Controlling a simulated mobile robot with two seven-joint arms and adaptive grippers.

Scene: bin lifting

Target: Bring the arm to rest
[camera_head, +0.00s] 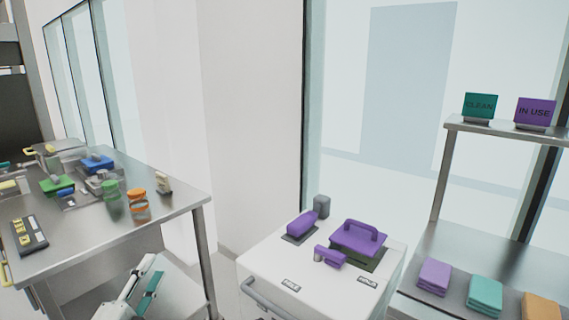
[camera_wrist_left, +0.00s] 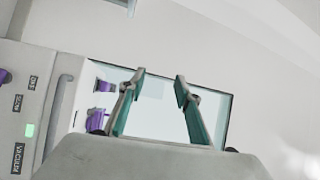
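My left arm comes in low at the left of the head view. Its left gripper (camera_head: 152,270), with teal finger pads, is in front of the steel table (camera_head: 130,234) and left of the white cart (camera_head: 310,270). In the left wrist view the left gripper (camera_wrist_left: 160,80) has its two fingers spread apart with nothing between them. Its fingers touch nothing that I can see. My right arm and right gripper do not show in either view.
A shelf (camera_head: 470,245) at the right holds folded cloths (camera_head: 485,294). A narrow floor gap separates table and cart.

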